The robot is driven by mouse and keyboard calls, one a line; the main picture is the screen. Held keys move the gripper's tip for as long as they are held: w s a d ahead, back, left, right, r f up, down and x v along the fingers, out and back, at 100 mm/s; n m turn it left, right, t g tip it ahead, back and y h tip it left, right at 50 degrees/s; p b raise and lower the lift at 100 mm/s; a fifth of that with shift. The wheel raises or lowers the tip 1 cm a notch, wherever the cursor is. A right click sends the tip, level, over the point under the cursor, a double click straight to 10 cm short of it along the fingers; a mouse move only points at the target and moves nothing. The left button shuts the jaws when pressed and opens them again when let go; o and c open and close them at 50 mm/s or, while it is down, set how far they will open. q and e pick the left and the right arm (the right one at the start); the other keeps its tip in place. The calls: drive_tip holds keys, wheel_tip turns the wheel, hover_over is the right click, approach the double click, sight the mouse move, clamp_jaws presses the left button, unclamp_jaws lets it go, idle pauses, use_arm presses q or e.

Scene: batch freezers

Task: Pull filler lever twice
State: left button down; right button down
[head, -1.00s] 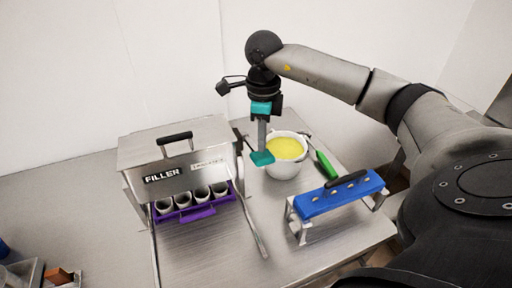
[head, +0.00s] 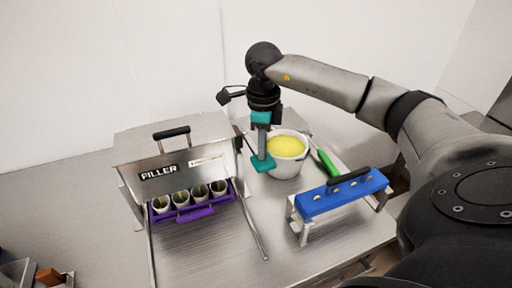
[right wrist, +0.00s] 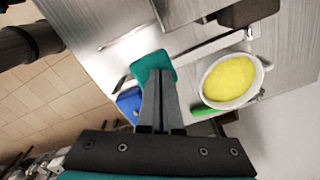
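The steel filler (head: 130,150), labelled FILLER, stands on the table at left centre. Its lever (head: 239,143) shows only as a dark piece at the box's right side, partly hidden by my right gripper. My right gripper (head: 263,163) points down just right of the filler, beside the lever. Its teal fingertips (right wrist: 153,68) look closed together in the right wrist view; I cannot tell whether they touch the lever. Several cups (head: 181,199) sit in a purple holder (head: 196,213) under the filler, with yellow-green showing inside. My left gripper is not in view.
A white pot (head: 287,170) of yellow mix stands right behind my right gripper. A green-handled tool (head: 327,163) lies beside it. A blue block with a black handle (head: 345,195) rests on a metal stand at right. The front middle of the table is clear.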

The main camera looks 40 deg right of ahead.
sight(261, 162)
drive_tip(key=shift+f+b, duration=1.55)
drive_tip(key=shift+f, duration=0.75)
drive_tip(key=shift+r, duration=0.1)
drive_tip(key=shift+r+p, duration=3.1)
drive_tip(key=shift+r, duration=0.95)
drive_tip(key=shift+f, duration=0.1)
drive_tip(key=shift+f+b, duration=3.05)
drive_tip(key=shift+f, duration=0.9)
drive_tip(key=shift+r+p, duration=3.05)
drive_tip(key=shift+r, duration=1)
